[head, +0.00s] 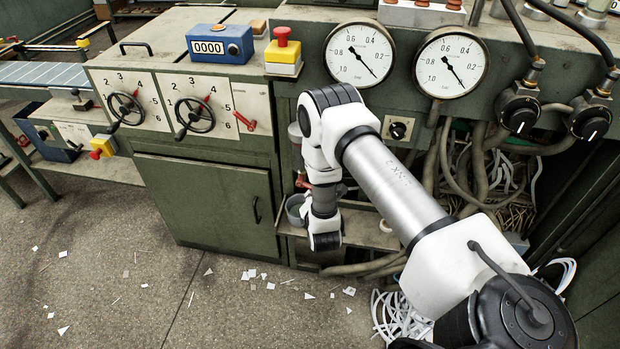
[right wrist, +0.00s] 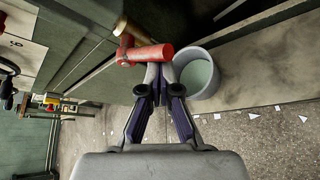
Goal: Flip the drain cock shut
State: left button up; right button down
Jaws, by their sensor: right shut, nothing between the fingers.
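The drain cock's red handle (right wrist: 150,54) lies across the upper middle of the right wrist view, with a brass-coloured stem (right wrist: 126,27) above it. Red also shows left of my arm in the head view, low on the machine front. My right gripper (right wrist: 159,73) is shut and empty. Its fingertips are right at the handle's right-hand part; I cannot tell whether they touch. In the head view my own wrist hides most of the gripper and part of the cock. My left gripper is in neither view.
A grey bucket (right wrist: 197,82) with greenish liquid stands beside the fingertips; it also shows in the head view (head: 295,212). A green cabinet (head: 205,205) is to the left. Hoses crowd the right. Paper scraps litter the open floor.

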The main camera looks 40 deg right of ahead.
notch_tip(320, 180, down, 4)
jog(key=a+b, duration=0.1)
jog(key=b, duration=0.2)
jog(key=s+a+r, duration=0.5)
jog(key=s+a, duration=0.1)
jog(key=shift+s+a, duration=0.1)
